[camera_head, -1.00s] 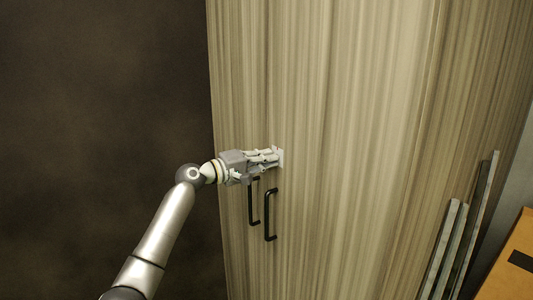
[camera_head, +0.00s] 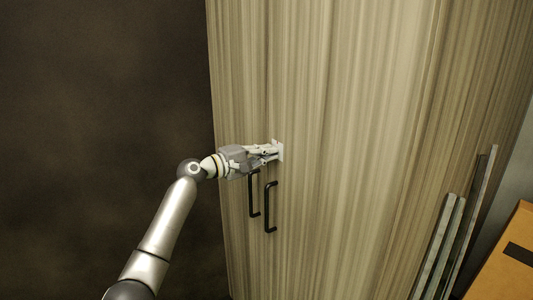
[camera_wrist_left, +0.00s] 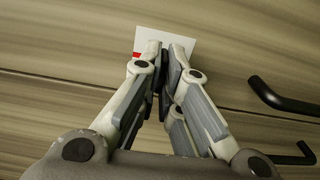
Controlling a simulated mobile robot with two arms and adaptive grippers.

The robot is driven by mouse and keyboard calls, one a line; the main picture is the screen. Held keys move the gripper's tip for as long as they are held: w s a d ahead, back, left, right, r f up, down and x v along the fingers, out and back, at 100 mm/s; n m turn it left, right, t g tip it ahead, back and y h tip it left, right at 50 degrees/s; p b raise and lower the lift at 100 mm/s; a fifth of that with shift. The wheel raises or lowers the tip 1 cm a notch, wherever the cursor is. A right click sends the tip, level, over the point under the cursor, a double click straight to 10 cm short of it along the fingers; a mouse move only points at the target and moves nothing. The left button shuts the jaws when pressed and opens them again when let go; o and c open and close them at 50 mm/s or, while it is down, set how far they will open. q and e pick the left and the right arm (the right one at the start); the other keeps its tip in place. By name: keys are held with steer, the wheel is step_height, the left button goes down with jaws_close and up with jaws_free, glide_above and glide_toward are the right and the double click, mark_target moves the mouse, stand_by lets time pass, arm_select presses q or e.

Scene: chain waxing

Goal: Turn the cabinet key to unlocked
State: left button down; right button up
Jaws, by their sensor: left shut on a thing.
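The tall wood-grained cabinet (camera_head: 350,150) stands shut in the head view. A small white lock plate (camera_head: 281,150) is on its front, above the handles. It also shows in the left wrist view (camera_wrist_left: 182,41), with a small red mark at its left side. My left gripper (camera_head: 276,151) reaches the plate from the left. In the left wrist view its fingers (camera_wrist_left: 166,75) are closed together in front of the plate. The key is hidden between the fingers, so its angle cannot be told. My right gripper is not in view.
Two black bar handles, a left one (camera_head: 253,194) and a right one (camera_head: 270,207), sit just below my left gripper. Grey boards (camera_head: 452,240) lean at the cabinet's right side, near an orange-brown box (camera_head: 507,262). The space left of the cabinet looks dark and empty.

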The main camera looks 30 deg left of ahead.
arm_select(q)
steer(key=c, duration=1.6)
jaws_free()
steer(key=shift+a, duration=0.1)
steer(key=shift+c, duration=0.2)
steer(key=v, duration=1.2)
